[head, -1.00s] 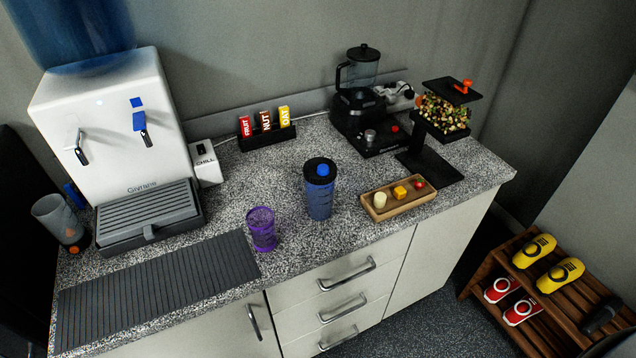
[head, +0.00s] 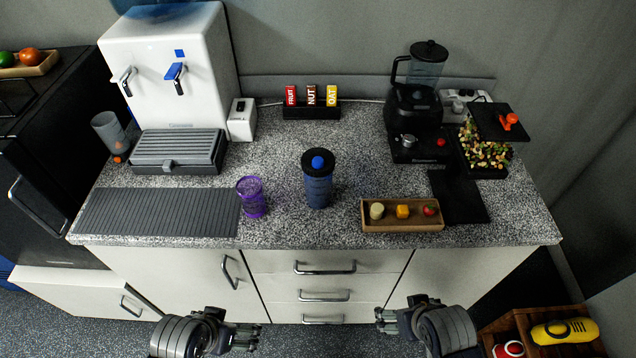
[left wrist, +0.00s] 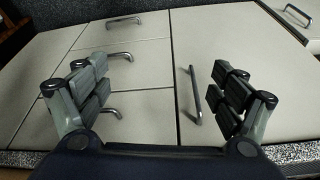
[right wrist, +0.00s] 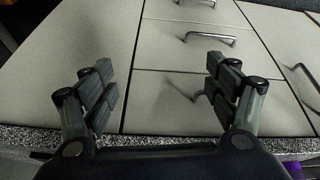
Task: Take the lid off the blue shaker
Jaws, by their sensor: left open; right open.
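The blue shaker (head: 318,190) stands upright on the speckled counter, near its front middle. Its black lid (head: 317,161) with a blue cap on top sits on it. My left gripper (head: 258,337) is open and empty in front of the cabinet, below the counter's edge; its two fingers are spread apart in the left wrist view (left wrist: 160,88). My right gripper (head: 380,318) is also open and empty, low in front of the drawers; its spread fingers show in the right wrist view (right wrist: 160,88). Both are well short of the shaker.
A purple cup (head: 251,198) stands just left of the shaker, and a wooden tray (head: 402,225) with small foods lies to its right. A grey ribbed mat (head: 150,212) covers the front left. Behind are a water dispenser (head: 172,70), a bar rack (head: 310,112) and a blender (head: 415,105).

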